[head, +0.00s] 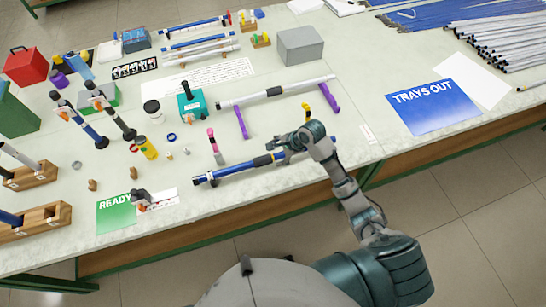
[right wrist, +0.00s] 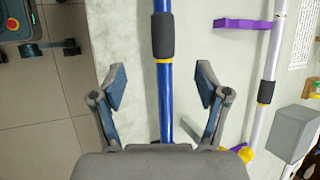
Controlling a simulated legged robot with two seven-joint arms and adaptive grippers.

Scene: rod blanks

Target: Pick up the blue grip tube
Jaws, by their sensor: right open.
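The blue grip tube (head: 236,170) lies near the front of the table, slanting up to the right in the head view. It has a black grip sleeve with yellow bands. My right gripper (head: 284,146) is over its right part and hides some of it. In the right wrist view, the blue tube (right wrist: 165,90) runs between the two spread fingers of my right gripper (right wrist: 161,80), with the black sleeve (right wrist: 163,36) beyond the fingertips. The fingers show a gap on both sides and hold nothing. My left gripper is not in view.
A white tube (head: 290,90) with a black sleeve rests on purple stands (head: 240,123) behind the blue tube. A blue "TRAYS OUT" sheet (head: 433,106) lies right, a green "READY" card (head: 116,214) left.

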